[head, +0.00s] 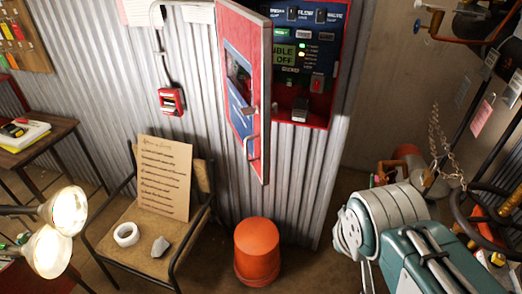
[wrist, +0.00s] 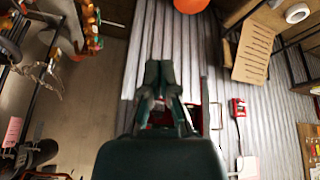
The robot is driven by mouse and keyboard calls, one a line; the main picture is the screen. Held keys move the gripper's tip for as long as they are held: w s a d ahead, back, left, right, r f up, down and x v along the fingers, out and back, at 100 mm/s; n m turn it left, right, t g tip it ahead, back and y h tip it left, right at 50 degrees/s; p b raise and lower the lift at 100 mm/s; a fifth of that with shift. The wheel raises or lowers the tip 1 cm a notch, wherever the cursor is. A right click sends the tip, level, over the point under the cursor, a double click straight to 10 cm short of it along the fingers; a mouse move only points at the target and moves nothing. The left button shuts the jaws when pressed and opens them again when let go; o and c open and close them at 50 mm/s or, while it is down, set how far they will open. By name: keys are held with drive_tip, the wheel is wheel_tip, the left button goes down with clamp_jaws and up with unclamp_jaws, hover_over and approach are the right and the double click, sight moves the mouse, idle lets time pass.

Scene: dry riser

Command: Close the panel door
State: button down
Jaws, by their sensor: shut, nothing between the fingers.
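The box interior shows switches, lit indicators and a green label. In the wrist view, which looks upside down, my gripper (wrist: 164,72) is shut and empty, in front of the corrugated wall. It covers much of the red box, and the door shows only partly beside the fingers. I cannot make out my gripper in the head view.
An orange bucket (head: 257,250) stands on the floor below the door. A chair (head: 140,235) with a cardboard sign (head: 165,178) and tape roll stands left. A red alarm box (head: 171,100) is on the wall. Pipes and a chain (head: 437,130) hang right.

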drive_tip(key=w+a+n+t+h, duration=0.3)
drive_tip(key=w+a+n+h, duration=0.4)
drive_tip(key=w+h, duration=0.3)
drive_tip(key=w+a+n+t+y, duration=0.4)
drive_tip(key=a+t, duration=0.5)
drive_tip(key=a, duration=0.7)
drive_tip(key=n+h, duration=0.1)
approach(258, 143)
drive_tip(key=w, duration=0.4)
drive_tip(key=shift+w+d+r, duration=0.2)
drive_tip(key=shift+w+d, duration=0.2)
drive_tip(key=shift+d, duration=0.15)
drive_tip(key=shift+w+d+r, duration=0.2)
drive_tip(key=shift+w+d, duration=0.2)
drive_tip(key=shift+d, duration=0.1)
drive_tip(key=shift+w+d, duration=0.1)
drive_tip(key=shift+d, duration=0.25)
